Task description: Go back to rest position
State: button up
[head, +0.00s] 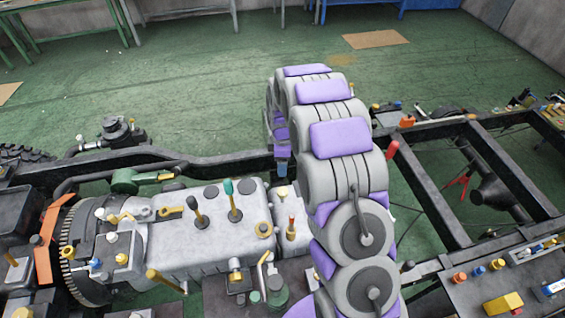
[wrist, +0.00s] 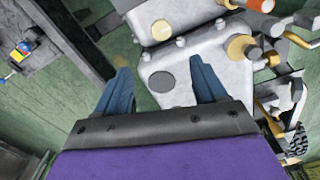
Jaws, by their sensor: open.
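My gripper (wrist: 160,66) shows in the wrist view with its two blue-grey fingers spread apart. Nothing is held between them. The grey gearbox housing (wrist: 180,88) lies beyond the fingers, and I cannot tell how far off it is. In the head view my purple and grey arm is folded up in the middle of the picture and hides most of my gripper. The gearbox housing (head: 205,232) stands left of my arm there, with two upright levers on it, one dark (head: 195,210) and one green-topped (head: 232,200).
A black chassis frame (head: 437,215) runs across the view, with open gaps over the green floor (head: 210,80). A tray with small coloured parts (head: 500,275) is at the lower right. A red-handled lever (head: 392,151) stands close right of my arm. Benches line the back.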

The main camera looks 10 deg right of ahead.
dwell(0.3)
jog(key=s+r+m+b, duration=0.3)
jog(key=s+r+m, duration=0.1)
jog(key=s+r, duration=0.45)
jog(key=s+r+m+g+b, duration=0.1)
jog(key=s+m+b, duration=0.5)
jog(key=s, duration=2.8)
jog(key=r+m, duration=0.1)
jog(key=m, duration=0.4)
jog(key=shift+a+r+g+b, duration=0.2)
jog(key=shift+r+g+b, duration=0.1)
jog(key=shift+g+b, duration=0.1)
